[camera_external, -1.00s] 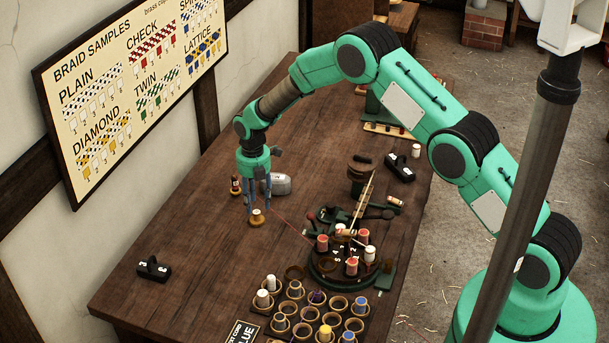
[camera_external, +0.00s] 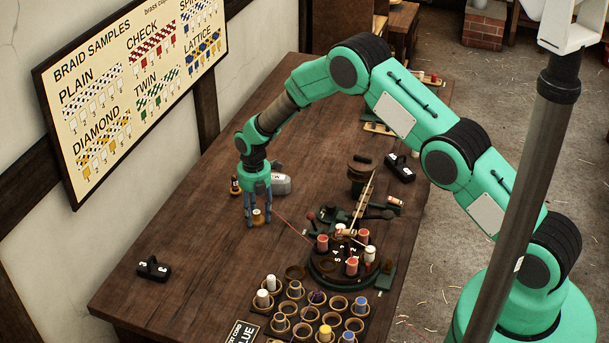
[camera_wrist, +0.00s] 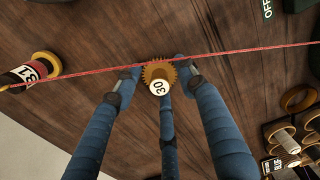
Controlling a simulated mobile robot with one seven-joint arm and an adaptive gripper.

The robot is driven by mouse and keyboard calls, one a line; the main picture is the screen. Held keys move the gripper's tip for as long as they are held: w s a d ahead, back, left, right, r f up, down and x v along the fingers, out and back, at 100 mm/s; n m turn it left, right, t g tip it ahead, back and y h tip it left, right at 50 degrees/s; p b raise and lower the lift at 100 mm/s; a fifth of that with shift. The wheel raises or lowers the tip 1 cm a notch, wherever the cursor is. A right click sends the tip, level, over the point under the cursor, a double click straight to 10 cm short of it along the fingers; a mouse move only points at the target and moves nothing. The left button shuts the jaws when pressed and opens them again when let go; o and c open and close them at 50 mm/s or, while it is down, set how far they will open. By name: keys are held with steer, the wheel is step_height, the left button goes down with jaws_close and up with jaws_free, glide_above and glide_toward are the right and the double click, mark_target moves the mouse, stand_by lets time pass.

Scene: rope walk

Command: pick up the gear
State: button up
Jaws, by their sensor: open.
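The gear (camera_wrist: 160,74) is a small brass toothed wheel with a white top marked 30. In the outside view the gear (camera_external: 258,216) stands on the table near its left side. My gripper (camera_external: 258,222) points down over it, with its blue fingers around the gear and its tips close to the table. In the wrist view my gripper (camera_wrist: 155,85) is open, with fingers to the left, right and below the gear. I see gaps between the side fingers and the teeth. A red cord crosses the wrist view just above the gear's middle.
A bobbin marked 31 (camera_wrist: 30,75) lies left in the wrist view. A grey weight (camera_external: 281,184) stands just behind my gripper. The braiding machine with bobbins (camera_external: 345,262) and a rack of cups (camera_external: 310,312) are to the right and front. A black block (camera_external: 153,268) sits front left.

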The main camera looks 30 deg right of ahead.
mark_target(258, 213)
stand_by(0.5)
steer(key=c, duration=0.9)
steer(key=shift+r, duration=0.15)
steer(key=shift+c, duration=0.2)
steer(key=shift+w+r, duration=0.1)
steer(key=shift+r, duration=1)
steer(key=shift+s+d+r, duration=0.1)
steer(key=shift+s+r, duration=0.3)
steer(key=shift+r, duration=0.25)
steer(key=s+d, duration=0.1)
steer(key=s, duration=0.3)
steer(key=s+d+r, duration=0.1)
steer(key=s+d, duration=0.1)
steer(key=s, duration=0.3)
steer(key=s+d, duration=0.2)
steer(key=s, duration=0.3)
steer(key=shift+s+d+r, duration=0.1)
steer(key=shift+d+r, duration=0.1)
steer(key=shift+d, duration=0.05)
